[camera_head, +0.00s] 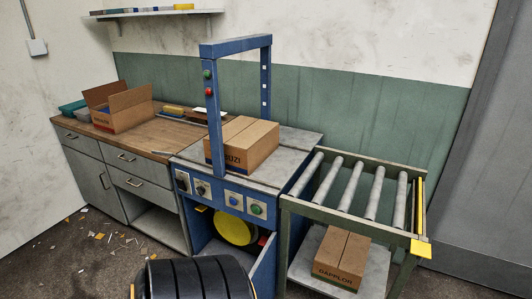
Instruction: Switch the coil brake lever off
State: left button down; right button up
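A blue strapping machine (215,135) with a tall arch stands in the middle. Its front panel carries dark rotary knobs (201,188) and green buttons (256,209). Under the panel, a yellow coil (235,228) sits in the open lower bay. A small red part (262,241) shows at the coil's right side; it may be the coil brake lever, but it is too small to tell, and so is its position. A dark shape at the bottom covers the lower part of the bay. Neither of my grippers is in view.
A closed carton (241,146) sits on the machine top under the arch. A roller conveyor (355,190) adjoins at the right, with another carton (341,258) on its lower shelf. A wooden-topped counter (140,140) with an open box (119,107) stands left. Scraps litter the left floor.

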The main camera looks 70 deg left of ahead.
aim_at(262, 242)
jog(key=k+j, duration=1)
